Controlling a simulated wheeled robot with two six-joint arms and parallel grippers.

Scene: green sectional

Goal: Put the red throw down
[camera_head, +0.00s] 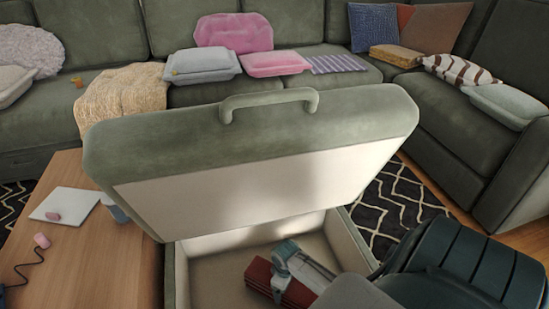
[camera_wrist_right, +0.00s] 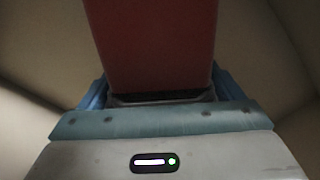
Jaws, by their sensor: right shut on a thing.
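The red throw (camera_head: 262,278) is a folded dark red bundle inside the open storage box of the green ottoman (camera_head: 176,280). My right gripper (camera_head: 284,272) reaches down into the box and is shut on the throw. In the right wrist view the throw (camera_wrist_right: 150,45) stands out between the fingers of my right gripper (camera_wrist_right: 160,97). The beige box walls surround it. I cannot tell whether the throw touches the box floor. My left gripper is not in view.
The ottoman's raised lid (camera_head: 270,150) with its handle stands open behind the box. A wooden table (camera_head: 85,255) with a white tablet is at the left. A green sectional (camera_head: 130,45) with cushions and folded throws spans the back. A patterned rug (camera_head: 395,208) lies right of the box.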

